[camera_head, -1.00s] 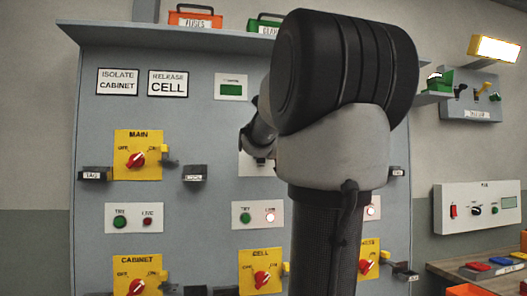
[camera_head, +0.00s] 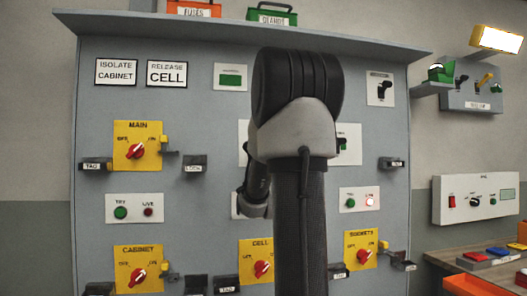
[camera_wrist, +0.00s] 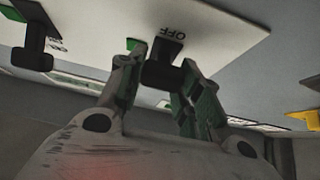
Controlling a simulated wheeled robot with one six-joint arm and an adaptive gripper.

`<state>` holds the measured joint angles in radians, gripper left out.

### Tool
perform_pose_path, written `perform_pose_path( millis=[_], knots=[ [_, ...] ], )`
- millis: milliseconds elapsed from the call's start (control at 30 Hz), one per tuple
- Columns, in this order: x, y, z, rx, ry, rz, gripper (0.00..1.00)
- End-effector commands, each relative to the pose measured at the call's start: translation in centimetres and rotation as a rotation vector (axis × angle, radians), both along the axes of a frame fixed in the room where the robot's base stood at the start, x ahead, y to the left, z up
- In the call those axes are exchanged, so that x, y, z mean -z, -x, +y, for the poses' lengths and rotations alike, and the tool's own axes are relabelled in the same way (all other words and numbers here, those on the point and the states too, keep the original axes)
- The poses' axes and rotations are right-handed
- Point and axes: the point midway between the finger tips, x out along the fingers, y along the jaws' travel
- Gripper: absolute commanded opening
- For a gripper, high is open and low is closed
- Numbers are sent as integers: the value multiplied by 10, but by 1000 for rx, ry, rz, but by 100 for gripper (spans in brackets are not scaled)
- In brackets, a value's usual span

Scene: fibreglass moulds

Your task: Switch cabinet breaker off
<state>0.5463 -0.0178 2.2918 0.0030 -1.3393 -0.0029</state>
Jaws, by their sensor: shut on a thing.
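In the wrist view my gripper (camera_wrist: 160,88) has its two green-padded fingers closed on either side of a black breaker lever (camera_wrist: 163,66). The lever stands out from a white plate (camera_wrist: 215,22) with an upside-down OFF label. A bit of green shows beside the lever on this plate. No name on the plate can be read, so I cannot tell which breaker it is from the label. In the head view my arm hides the gripper and this lever. The yellow CABINET switch (camera_head: 138,275) with its red knob is at the lower left of the grey panel.
A second black lever (camera_wrist: 36,50) stands to the left in the wrist view. The grey panel (camera_head: 90,220) carries a MAIN switch (camera_head: 137,147), a SOCKETS switch (camera_head: 364,250) and small protruding holders. A lit lamp (camera_head: 369,202) shows at the right.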

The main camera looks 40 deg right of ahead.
Motion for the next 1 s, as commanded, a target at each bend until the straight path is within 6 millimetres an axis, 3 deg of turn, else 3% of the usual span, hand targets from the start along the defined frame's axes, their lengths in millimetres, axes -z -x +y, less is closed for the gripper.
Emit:
perform_pose_path(
  millis=[567, 600, 700, 1000],
  knots=[
    [2, -1, -1, 0, 17, -27, 11],
    [2, -1, -1, 0, 17, -27, 38],
    [2, -1, -1, 0, 17, -27, 56],
    [2, 0, 0, 0, 17, -28, 57]
  ],
)
